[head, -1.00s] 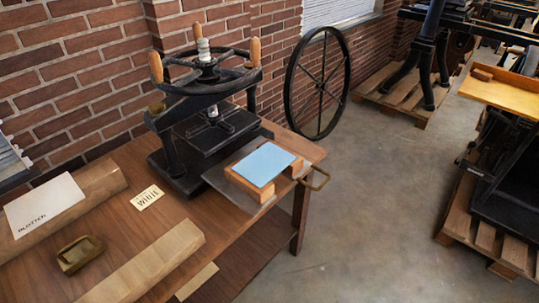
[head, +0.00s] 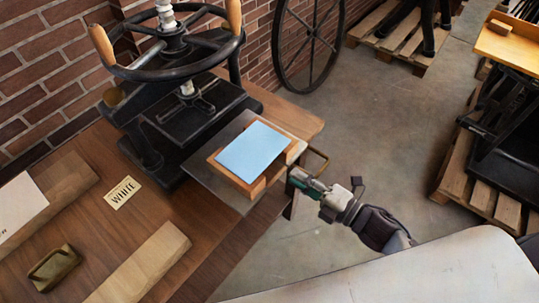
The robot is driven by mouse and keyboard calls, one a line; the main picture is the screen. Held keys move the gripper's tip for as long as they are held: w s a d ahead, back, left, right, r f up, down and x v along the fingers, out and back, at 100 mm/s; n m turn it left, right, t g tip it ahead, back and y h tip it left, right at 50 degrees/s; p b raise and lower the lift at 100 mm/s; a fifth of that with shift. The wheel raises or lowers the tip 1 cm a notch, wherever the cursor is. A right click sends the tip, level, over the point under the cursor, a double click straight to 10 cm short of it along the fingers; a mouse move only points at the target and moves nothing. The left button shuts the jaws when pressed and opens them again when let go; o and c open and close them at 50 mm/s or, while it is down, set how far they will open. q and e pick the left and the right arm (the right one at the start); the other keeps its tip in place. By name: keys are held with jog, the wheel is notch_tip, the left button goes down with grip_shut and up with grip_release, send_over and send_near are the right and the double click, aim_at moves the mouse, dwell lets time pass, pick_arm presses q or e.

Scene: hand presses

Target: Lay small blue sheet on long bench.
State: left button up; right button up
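The small blue sheet (head: 252,150) lies flat on a wooden block (head: 245,184) on the grey sliding plate (head: 205,173) of a black hand press (head: 190,110). The press stands on a brown wooden bench (head: 165,203); I cannot tell whether this is the long bench. My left gripper is not in view.
A WHITE label (head: 123,192), a small brass tray (head: 54,268) and wooden strips (head: 140,264) lie on the bench. A big spoked wheel (head: 314,35) stands behind. Pallets (head: 480,195) with machines stand to the right. Open floor (head: 390,140) lies between.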

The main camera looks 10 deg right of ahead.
aim_at(272, 155)
jog(key=x, duration=0.8)
jog(key=shift+w+a+f, duration=0.1)
jog(key=shift+w+a, duration=0.05)
jog(key=shift+w, duration=0.2)
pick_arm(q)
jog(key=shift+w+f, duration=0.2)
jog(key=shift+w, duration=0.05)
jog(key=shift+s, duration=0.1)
pick_arm(e)
jog(key=shift+c, duration=0.4)
grip_shut()
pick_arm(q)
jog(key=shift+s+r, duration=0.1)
pick_arm(e)
notch_tip(272, 155, up, 3)
jog(key=p, duration=0.3)
jog(key=shift+r, duration=0.2)
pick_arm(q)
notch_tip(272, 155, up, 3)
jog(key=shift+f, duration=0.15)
pick_arm(e)
jog(key=shift+s+f, duration=0.1)
jog(key=shift+f, duration=0.05)
